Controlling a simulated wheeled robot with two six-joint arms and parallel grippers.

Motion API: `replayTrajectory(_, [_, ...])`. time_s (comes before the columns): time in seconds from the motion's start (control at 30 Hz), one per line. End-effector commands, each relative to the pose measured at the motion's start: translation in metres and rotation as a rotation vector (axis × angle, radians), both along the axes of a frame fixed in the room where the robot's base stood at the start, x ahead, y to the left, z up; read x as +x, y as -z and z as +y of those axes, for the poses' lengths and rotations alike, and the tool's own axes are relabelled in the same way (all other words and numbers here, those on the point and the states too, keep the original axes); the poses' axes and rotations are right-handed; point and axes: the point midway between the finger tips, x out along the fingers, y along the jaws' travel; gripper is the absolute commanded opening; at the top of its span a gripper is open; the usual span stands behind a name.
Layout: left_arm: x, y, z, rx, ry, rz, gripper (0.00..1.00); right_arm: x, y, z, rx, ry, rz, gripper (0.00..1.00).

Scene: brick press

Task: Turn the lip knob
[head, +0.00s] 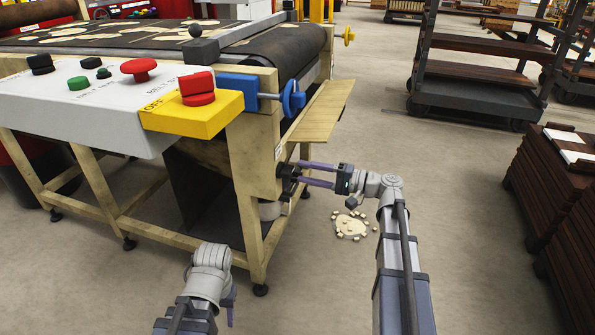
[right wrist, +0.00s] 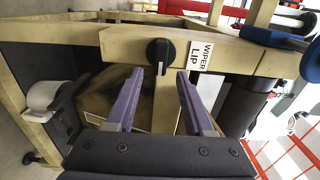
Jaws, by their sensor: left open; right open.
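The lip knob (right wrist: 160,52) is a round black knob with a raised grip bar, on a beige frame beam beside a white label (right wrist: 197,55) reading "WIPER LIP". In the head view the dark knob (head: 285,171) shows on the machine's near right leg. My right gripper (head: 302,173) is open, its purple fingers pointing at the knob. In the right wrist view the open fingertips (right wrist: 160,85) are just short of the knob, one on either side of its lower part, with no clear contact. My left gripper (head: 230,303) is low at the front, mostly hidden behind its own wrist.
The machine's control panel (head: 95,85) with a yellow switch box (head: 190,112) is above left. A blue handwheel (head: 292,98) and a wooden shelf (head: 322,112) are above my right gripper. Pale scraps (head: 350,226) lie on the floor. Floor to the right is open up to stacked boards (head: 550,190).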

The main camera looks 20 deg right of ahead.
Motion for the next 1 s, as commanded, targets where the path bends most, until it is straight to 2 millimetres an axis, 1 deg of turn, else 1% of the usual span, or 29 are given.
replayTrajectory(0.03, [0.000, 0.000, 0.000, 0.000, 0.000, 0.000, 0.50, -0.005, 0.000, -0.008, 0.000, 0.003, 0.000, 0.53])
replayTrajectory(0.13, [0.000, 0.000, 0.000, 0.000, 0.000, 0.000, 0.50, -0.013, 0.000, -0.020, 0.000, 0.002, 0.000, 0.53])
replayTrajectory(0.3, [0.000, 0.000, 0.000, 0.000, 0.000, 0.000, 0.50, -0.021, 0.000, -0.032, 0.000, 0.000, 0.000, 0.53])
replayTrajectory(0.43, [0.000, 0.000, 0.000, 0.000, 0.000, 0.000, 0.50, -0.023, 0.000, -0.034, 0.000, 0.000, 0.000, 0.53])
replayTrajectory(1.0, [0.000, 0.000, 0.000, 0.000, 0.000, 0.000, 0.50, -0.023, 0.000, -0.034, 0.000, 0.000, 0.000, 0.53])
